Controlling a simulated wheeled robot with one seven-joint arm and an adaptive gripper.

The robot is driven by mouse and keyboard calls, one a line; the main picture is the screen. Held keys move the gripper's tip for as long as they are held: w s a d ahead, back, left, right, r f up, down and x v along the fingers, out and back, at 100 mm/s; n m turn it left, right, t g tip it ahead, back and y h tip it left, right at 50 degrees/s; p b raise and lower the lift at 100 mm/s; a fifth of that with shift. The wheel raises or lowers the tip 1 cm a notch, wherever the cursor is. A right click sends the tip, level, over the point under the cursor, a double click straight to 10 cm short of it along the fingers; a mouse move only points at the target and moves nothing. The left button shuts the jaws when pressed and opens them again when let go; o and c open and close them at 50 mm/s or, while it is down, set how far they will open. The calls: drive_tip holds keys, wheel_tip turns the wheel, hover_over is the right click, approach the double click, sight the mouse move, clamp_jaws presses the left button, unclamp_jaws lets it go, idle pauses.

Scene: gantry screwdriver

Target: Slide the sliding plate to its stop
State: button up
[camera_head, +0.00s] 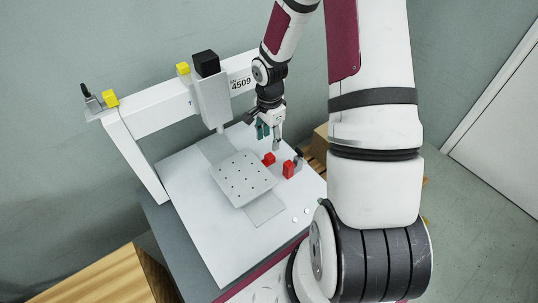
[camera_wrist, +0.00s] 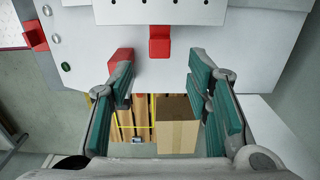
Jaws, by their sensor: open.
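The sliding plate (camera_head: 243,178) is a flat grey square with several small holes. It lies across a darker grey strip (camera_head: 264,209) on the white table top, in front of the gantry. In the wrist view, the plate's edge (camera_wrist: 180,14) shows at the top. A red block (camera_head: 269,159) is close to the plate's right corner; a red block (camera_wrist: 159,42) also shows at the plate's edge in the wrist view. My gripper (camera_head: 269,134) is open and empty beyond the plate's right corner. Its fingers (camera_wrist: 160,84) stand apart in the wrist view, with nothing between them.
The white gantry (camera_head: 150,117) with its grey spindle head (camera_head: 212,101) stands over the back. Another red block (camera_head: 288,169) with a dark part stands near the table's right edge. A cardboard box (camera_wrist: 177,124) is below, beyond the table. The front left table top is clear.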

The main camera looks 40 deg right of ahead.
sight(270, 156)
wheel_tip(270, 156, down, 8)
drive_tip(key=shift+f+b, duration=0.15)
drive_tip(key=shift+b, duration=0.7)
clamp_jaws()
